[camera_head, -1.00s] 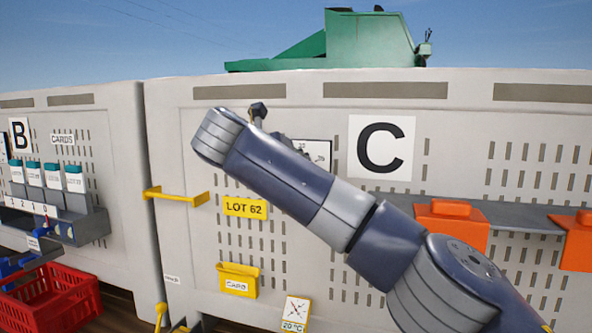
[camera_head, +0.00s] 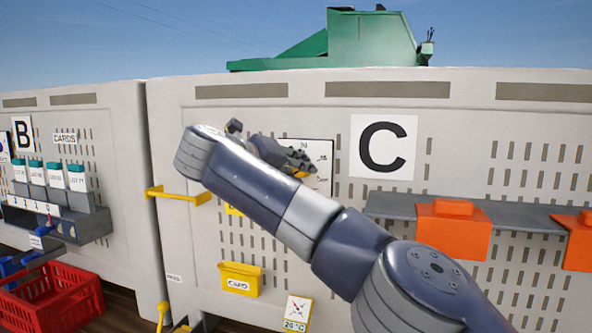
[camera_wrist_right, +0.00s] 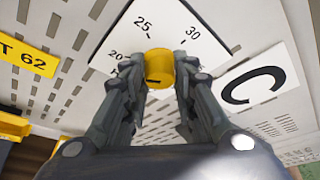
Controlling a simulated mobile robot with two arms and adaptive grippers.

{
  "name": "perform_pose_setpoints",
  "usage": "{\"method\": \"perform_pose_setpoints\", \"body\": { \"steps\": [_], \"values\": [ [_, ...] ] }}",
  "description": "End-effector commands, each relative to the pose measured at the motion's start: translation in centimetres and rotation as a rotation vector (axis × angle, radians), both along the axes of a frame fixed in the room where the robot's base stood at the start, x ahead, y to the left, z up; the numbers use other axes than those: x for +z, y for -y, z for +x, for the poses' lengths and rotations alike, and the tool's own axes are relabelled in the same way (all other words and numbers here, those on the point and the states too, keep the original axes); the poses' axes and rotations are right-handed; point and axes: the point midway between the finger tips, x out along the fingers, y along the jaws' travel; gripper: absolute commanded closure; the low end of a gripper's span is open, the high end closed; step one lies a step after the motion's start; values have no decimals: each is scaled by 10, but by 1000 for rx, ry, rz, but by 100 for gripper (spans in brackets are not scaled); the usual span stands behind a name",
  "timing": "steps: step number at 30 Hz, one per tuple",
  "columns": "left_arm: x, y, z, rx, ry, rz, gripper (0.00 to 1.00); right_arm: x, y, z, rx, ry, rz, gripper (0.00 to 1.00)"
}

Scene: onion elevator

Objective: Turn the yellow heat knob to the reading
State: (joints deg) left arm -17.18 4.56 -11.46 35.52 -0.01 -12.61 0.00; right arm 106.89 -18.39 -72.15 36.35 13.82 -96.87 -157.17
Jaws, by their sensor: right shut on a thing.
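The yellow heat knob (camera_wrist_right: 159,65) sits on a white dial plate (camera_wrist_right: 166,24) with the marks 20, 25 and 30 in the right wrist view. My right gripper (camera_wrist_right: 160,78) is shut on the knob, one finger on each side. In the head view the gripper (camera_head: 298,162) is at the dial plate (camera_head: 321,152), and only a sliver of yellow (camera_head: 301,174) shows below the fingers. A small gauge card (camera_head: 297,311) with a needle and a °C figure hangs lower on the panel; its digits are hard to read. My left gripper is not in view.
A large C sign (camera_head: 383,147) is right of the dial. Orange boxes (camera_head: 452,232) on a grey shelf stand further right. A yellow rail (camera_head: 178,195), a yellow card box (camera_head: 240,279) and a red crate (camera_head: 50,297) are to the left and below.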

Motion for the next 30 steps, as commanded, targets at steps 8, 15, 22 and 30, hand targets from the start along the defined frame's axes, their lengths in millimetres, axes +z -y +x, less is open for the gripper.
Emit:
{"method": "perform_pose_setpoints", "body": {
  "steps": [8,15,22,30],
  "values": [
    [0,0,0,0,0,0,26,-3,0,0,-1,-6,0,98],
    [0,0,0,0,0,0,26,-2,0,0,-1,-4,1,54],
    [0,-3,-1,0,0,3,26,0,-2,-2,1,-1,1,54],
    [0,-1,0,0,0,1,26,11,-25,-34,3,0,1,54]
  ]
}}
